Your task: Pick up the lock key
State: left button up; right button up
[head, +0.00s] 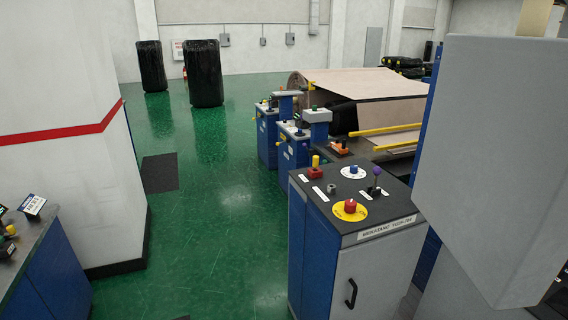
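I cannot make out a lock key for certain. A blue and grey control cabinet (347,265) stands in the front middle, with a dark top. On it are a red block with a yellow upright piece (315,163), a small grey round fitting (331,189), a blue knob (353,169), a red button on a yellow disc (350,206) and a purple-tipped lever (376,175). Any of the small parts could be the lock or its key; they are too small to tell. Neither of my grippers is in view.
A blue bench (52,262) with small devices is at the lower left, beside a white pillar (60,130). A large grey housing (500,160) blocks the right. Smaller blue consoles (290,150) stand behind the cabinet. Black wrapped rolls (203,73) stand farther back. Green floor (215,230) is clear between.

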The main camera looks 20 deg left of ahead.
aim_at(315, 161)
jog(key=u, duration=0.5)
jog(key=i+u, duration=0.3)
jog(key=i, duration=3)
jog(key=i+z, duration=0.15)
jog(key=i, duration=0.35)
jog(key=i+j+z, duration=0.1)
jog(key=i, duration=0.35)
jog(key=i+j+z, duration=0.15)
jog(key=i, duration=0.35)
jog(key=i+j+z, duration=0.1)
jog(key=i+j, duration=0.25)
jog(key=i+z, duration=0.15)
jog(key=z, duration=4.65)
